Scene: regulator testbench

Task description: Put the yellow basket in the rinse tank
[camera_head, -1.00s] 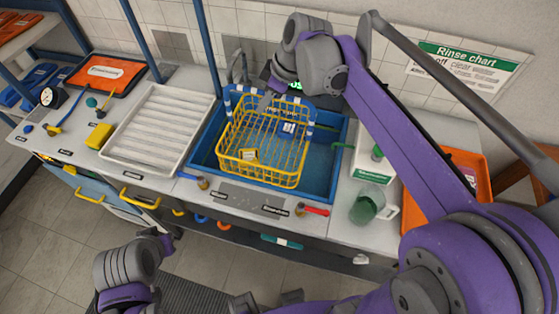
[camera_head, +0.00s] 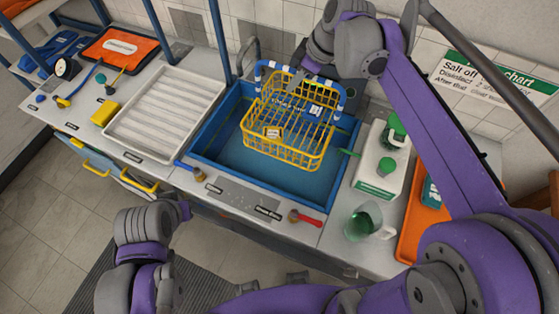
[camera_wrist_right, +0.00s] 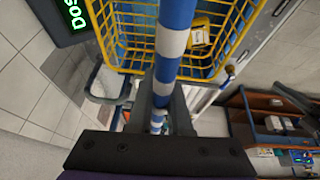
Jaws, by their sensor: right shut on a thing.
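The yellow basket (camera_head: 288,151) is a wire basket with a blue-and-white striped handle (camera_head: 262,70) and a small yellow-and-white label. It hangs roughly level over the back half of the blue-rimmed rinse tank (camera_head: 205,137). I cannot tell whether its bottom is below the rim. My right gripper (camera_head: 297,80) is shut on the handle. In the right wrist view, the striped handle (camera_wrist_right: 172,42) runs between the fingers (camera_wrist_right: 160,105), with the basket (camera_wrist_right: 135,58) beyond. My left arm shows at the lower left, but its fingers cannot be made out clearly.
A white ribbed tray (camera_head: 165,115) stands left of the tank. A white jug with a green cap (camera_head: 384,165) and a clear green-tinted pitcher (camera_head: 363,222) stand to the right, near an orange tray (camera_head: 408,235). Red (camera_head: 305,219) and blue (camera_head: 190,170) valve handles sit along the tank's front.

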